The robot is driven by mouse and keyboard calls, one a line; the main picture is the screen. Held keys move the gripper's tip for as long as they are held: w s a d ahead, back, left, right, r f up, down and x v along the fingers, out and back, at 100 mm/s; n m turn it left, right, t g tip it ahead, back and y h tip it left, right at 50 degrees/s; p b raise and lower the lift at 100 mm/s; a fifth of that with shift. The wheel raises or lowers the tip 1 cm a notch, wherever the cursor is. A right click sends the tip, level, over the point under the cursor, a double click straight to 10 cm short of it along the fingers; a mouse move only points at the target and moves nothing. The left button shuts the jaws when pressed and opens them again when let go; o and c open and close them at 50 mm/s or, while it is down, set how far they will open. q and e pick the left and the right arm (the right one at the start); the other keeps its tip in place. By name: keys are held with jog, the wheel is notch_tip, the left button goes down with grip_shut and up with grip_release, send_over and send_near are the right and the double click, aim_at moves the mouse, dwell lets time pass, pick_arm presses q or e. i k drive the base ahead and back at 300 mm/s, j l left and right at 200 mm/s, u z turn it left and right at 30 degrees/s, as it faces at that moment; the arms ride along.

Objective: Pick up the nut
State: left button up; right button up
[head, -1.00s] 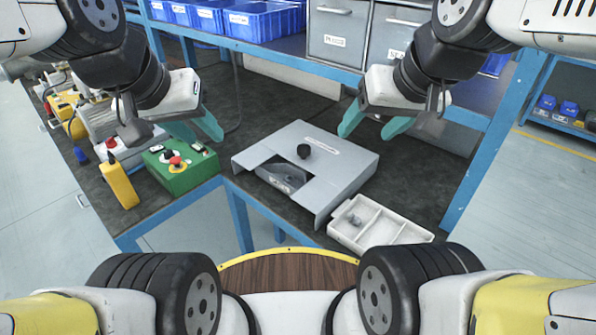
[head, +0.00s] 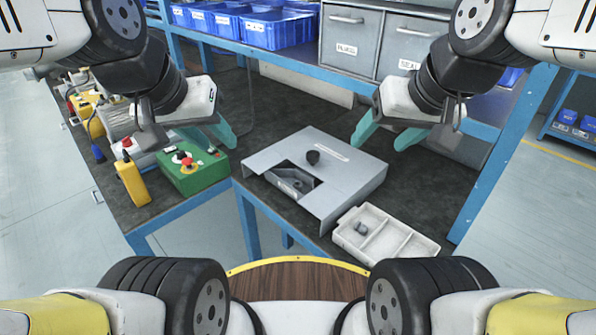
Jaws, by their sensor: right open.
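A small grey piece, which looks like the nut (head: 360,229), lies in the left compartment of the white divided tray (head: 388,245) at the front of the bench. It is too small to make out its shape well. My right gripper (head: 382,134) has teal fingers spread apart, with nothing between them. It hangs above the bench behind the grey housing, well away from the tray. My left gripper (head: 212,135) is also teal and seems open and empty, near the green control box, far to the left of the nut.
A green control box (head: 197,176) and yellow pendant (head: 132,184) stand at left. Blue bins (head: 283,30) and grey drawers (head: 348,40) are behind.

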aim_at(298, 185)
jog(key=j+z, duration=0.25)
jog(key=z, duration=0.15)
jog(key=j+z, duration=0.25)
jog(key=z, duration=0.2)
jog(key=i, duration=0.05)
